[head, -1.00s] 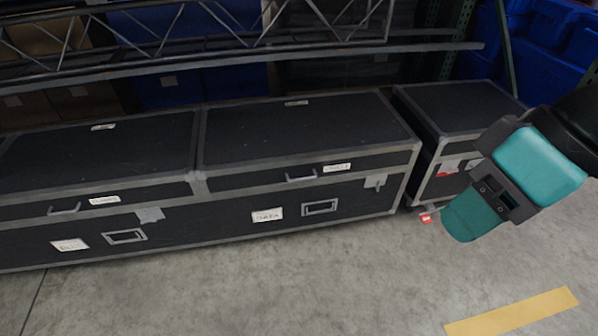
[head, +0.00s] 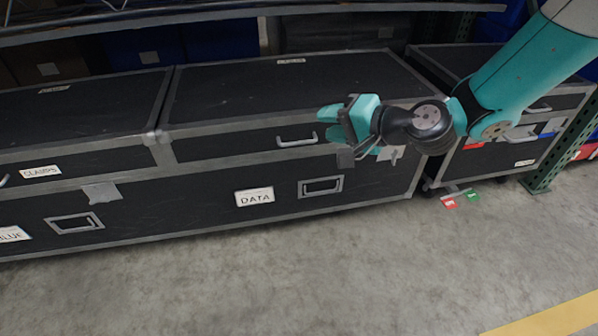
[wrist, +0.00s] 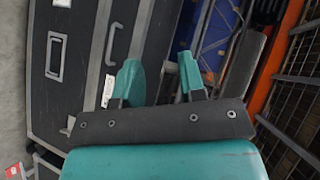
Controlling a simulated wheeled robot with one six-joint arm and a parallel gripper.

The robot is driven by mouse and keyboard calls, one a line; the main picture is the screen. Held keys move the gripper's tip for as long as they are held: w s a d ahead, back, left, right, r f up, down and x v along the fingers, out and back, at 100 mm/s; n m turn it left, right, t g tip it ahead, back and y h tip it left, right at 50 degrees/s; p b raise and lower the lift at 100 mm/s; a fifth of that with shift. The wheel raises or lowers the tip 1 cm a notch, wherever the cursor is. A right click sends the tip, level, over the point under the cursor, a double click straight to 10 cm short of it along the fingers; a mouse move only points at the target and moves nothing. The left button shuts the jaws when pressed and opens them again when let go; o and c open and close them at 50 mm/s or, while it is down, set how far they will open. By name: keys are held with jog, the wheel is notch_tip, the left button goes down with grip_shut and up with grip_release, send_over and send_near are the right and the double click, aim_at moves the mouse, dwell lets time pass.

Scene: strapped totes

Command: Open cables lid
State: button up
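The middle black case (head: 225,215) has grey edging and a DATA label (head: 254,197) on its front. Its lid (head: 290,90) is down. A grey handle (head: 297,138) sits on the lid's front edge; it also shows in the wrist view (wrist: 114,43). A white label (wrist: 108,91) is on the lid front beside the handle in the wrist view; I cannot read it, and my gripper hides it in the head view. A grey patch (head: 392,153) is at the front right. My gripper (head: 328,124) is open and empty, in front of the lid, just right of the handle.
A left case (head: 60,110) labelled CLAMPS adjoins the middle one. The floor in front (head: 300,270) is clear.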

aim_at(301, 143)
jog(key=w+d+f+m+t+h+b, duration=0.1)
jog(key=w+f+m+t+b, duration=0.2)
jog(key=f, duration=0.6)
jog(key=w+d+f+m+t+h+b, duration=0.1)
jog(key=w+d+f+m+t+b, duration=0.2)
jog(key=f, duration=0.5)
jog(key=shift+m+g, duration=0.6)
jog(key=shift+s+a+b+x, duration=0.1)
jog(key=shift+b+x, duration=0.4)
jog(key=shift+x, duration=2.5)
jog(key=shift+s+a+b+x, duration=0.1)
jog(key=shift+b+x, duration=0.35)
jog(key=shift+x, duration=2.6)
jog(key=shift+s+a+b+x, duration=0.15)
jog(key=shift+b+x, duration=0.35)
jog(key=shift+x, duration=2.5)
jog(key=shift+w+r, duration=0.1)
jog(key=shift+w, duration=0.05)
grip_shut()
